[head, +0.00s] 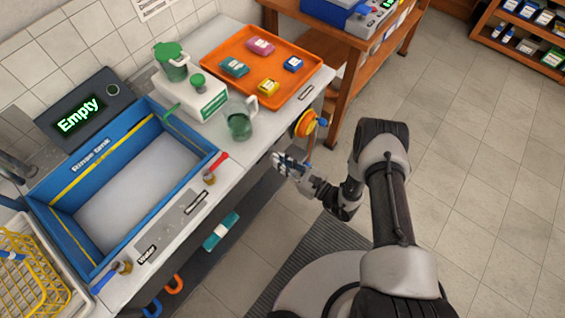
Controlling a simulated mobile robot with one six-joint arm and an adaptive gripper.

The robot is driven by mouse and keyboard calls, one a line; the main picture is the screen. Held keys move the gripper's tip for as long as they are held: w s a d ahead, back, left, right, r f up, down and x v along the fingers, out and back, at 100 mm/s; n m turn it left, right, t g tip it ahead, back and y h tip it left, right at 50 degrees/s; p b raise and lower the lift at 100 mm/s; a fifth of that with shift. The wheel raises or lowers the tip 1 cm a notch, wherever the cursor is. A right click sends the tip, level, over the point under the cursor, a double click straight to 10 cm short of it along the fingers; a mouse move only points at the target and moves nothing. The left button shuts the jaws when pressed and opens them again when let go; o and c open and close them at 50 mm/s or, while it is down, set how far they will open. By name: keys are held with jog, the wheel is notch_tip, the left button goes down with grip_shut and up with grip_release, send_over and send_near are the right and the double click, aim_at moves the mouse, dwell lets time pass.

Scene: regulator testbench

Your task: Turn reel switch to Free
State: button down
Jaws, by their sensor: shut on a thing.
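My gripper (281,163) is at the front face of the bench, just below the counter edge and left of the orange reel. It is shut on a small part there, which by its place looks to be the reel switch. The fingers hide most of this part, so its setting and any Free mark cannot be read. The orange round reel (305,123) hangs on the bench's front at the right end, with a blue piece at its right side. My gripper is apart from the reel.
A blue rinse tank (201,165) is to the left, with a display reading "Empty" (78,116). Floor right of my arm is clear.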

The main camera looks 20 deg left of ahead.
jog(key=n, duration=0.8)
jog(key=shift+n+b, duration=0.3)
jog(key=shift+n, duration=0.3)
jog(key=c, duration=1.7)
grip_release()
jog(key=shift+o, duration=0.2)
jog(key=v, duration=1.2)
